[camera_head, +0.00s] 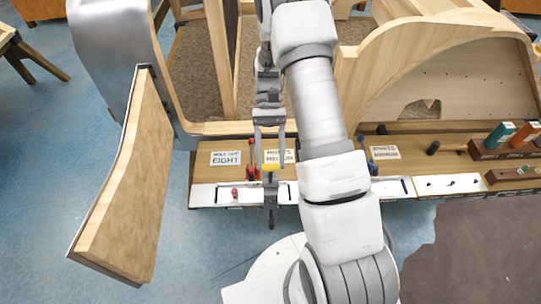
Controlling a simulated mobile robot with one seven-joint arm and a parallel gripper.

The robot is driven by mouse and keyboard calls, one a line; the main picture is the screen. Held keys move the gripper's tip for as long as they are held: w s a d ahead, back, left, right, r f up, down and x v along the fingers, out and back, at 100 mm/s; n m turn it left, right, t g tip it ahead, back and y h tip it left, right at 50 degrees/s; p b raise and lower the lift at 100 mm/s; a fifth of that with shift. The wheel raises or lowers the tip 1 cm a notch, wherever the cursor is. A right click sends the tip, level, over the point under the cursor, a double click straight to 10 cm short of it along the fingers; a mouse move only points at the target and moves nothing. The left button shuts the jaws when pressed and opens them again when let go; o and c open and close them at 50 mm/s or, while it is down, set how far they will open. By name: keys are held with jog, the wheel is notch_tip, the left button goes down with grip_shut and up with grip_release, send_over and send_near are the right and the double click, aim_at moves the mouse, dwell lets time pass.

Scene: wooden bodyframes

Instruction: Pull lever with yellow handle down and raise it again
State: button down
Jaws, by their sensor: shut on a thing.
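The lever with the yellow handle (270,167) is at the front of a wooden workbench, left of my arm. My gripper (269,158) points down at it, with one finger on each side of the handle. The gripper is shut on the yellow handle. Parts of the lever are hidden by the fingers, so its exact angle is hard to tell.
A red-handled lever (251,147) stands close on the left, with a red knob (235,192) below it. A blue-handled lever (373,168) is right of my arm. A curved wooden panel (130,190) stands at the left. Trays with bottles (500,135) sit at the right.

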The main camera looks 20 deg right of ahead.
jog(key=shift+w+d+f, duration=0.1)
jog(key=shift+w+f, duration=0.05)
jog(key=shift+f, duration=0.05)
jog(key=shift+c, duration=1.8)
grip_release()
jog(key=shift+w, duration=0.1)
jog(key=shift+o, duration=0.6)
jog(key=p+v, duration=0.4)
jog(key=v, duration=1.3)
jog(key=shift+r+p, duration=0.2)
jog(key=shift+p, duration=0.2)
jog(key=shift+w+f, duration=0.1)
